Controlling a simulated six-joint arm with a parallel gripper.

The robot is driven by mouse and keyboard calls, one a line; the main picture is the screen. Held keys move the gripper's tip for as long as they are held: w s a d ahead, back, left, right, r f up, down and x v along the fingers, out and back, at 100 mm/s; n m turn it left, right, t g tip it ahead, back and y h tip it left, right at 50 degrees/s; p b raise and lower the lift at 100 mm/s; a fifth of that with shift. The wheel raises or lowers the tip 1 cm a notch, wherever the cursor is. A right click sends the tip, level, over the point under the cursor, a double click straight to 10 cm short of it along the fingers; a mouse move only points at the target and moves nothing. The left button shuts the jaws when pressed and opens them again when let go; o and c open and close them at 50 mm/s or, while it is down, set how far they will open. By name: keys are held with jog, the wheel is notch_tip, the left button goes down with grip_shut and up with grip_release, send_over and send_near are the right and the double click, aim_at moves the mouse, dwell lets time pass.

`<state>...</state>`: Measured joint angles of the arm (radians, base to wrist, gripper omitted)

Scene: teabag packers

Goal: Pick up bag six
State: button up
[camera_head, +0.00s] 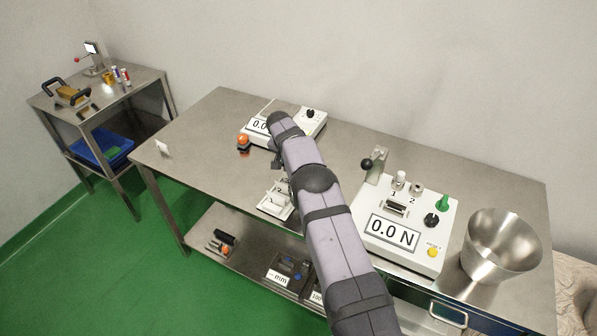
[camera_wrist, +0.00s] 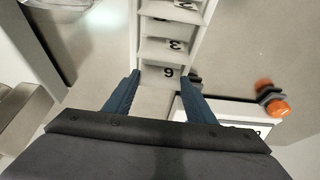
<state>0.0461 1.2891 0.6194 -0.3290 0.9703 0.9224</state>
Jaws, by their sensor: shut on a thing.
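In the wrist view, my gripper (camera_wrist: 160,86) has its two blue fingers on either side of a pale flat bag (camera_wrist: 153,104), and is shut on it. The bag lies at the end of a white rack (camera_wrist: 133,40) with numbered slots, beside the slot marked 6. Its lower part is hidden by my gripper body. I cannot tell whether it is clear of the rack.
An orange button (camera_wrist: 277,108) is right of my gripper in the wrist view. In the head view, a scale (camera_head: 316,122) stands at the back, a force tester (camera_head: 401,262) at the right, and a metal bucket (camera_head: 500,245) at the right end. The table's left part is mostly clear.

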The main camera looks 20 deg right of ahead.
notch_tip(320, 180, up, 10)
jog(key=b, duration=0.1)
jog(key=shift+b, duration=0.3)
dwell(0.3)
jog(key=shift+d+r, duration=0.1)
jog(key=s+d+r+p, duration=0.1)
jog(key=s+r+p, duration=0.1)
jog(key=s+p, duration=1)
jog(key=shift+s+d, duration=0.25)
jog(key=shift+s, duration=2.55)
jog(key=shift+f, duration=0.2)
